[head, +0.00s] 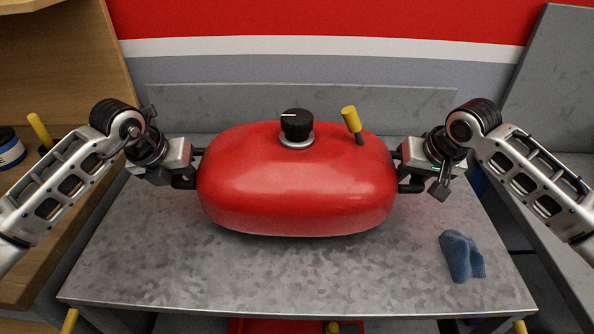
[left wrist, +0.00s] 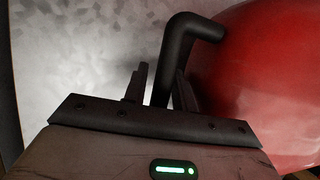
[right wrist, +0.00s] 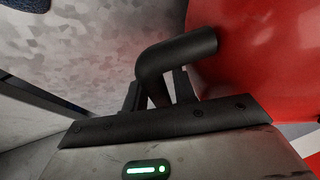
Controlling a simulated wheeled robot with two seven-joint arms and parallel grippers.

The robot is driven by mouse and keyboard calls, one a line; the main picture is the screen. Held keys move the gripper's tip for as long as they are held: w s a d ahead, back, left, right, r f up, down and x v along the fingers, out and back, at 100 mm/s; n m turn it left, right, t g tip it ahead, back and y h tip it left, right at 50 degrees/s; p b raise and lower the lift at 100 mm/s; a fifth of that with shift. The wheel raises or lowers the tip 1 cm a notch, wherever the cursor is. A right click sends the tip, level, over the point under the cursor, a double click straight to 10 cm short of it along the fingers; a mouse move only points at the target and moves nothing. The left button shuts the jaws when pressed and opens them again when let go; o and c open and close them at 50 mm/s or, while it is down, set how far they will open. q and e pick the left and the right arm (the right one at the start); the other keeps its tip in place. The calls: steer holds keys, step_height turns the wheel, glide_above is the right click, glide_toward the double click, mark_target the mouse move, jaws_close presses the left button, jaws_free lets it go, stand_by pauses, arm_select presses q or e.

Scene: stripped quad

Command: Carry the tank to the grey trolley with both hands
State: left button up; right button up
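The red tank (head: 296,185) is at the middle of the grey metal table (head: 300,275), level, with a black knob (head: 297,125) and a yellow-handled lever (head: 350,120) on top. I cannot tell whether its underside touches the table. My left gripper (head: 188,166) is at its left end, with the fingers close on both sides of the black left handle (left wrist: 170,65). My right gripper (head: 402,166) is at its right end, with the fingers likewise on the black right handle (right wrist: 165,60). I cannot make out a separate grey trolley.
A blue cloth-like item (head: 461,257) lies at the table's right front. A wooden bench (head: 70,225) with a roll of tape (head: 9,150) stands at the left. Grey panels are at the back and right. The table in front of the tank is bare.

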arm_select(q)
jaws_close()
arm_select(e)
jaws_close()
arm_select(q)
steer(key=shift+r, duration=0.15)
arm_select(e)
steer(key=shift+r, duration=0.15)
stand_by(0.9)
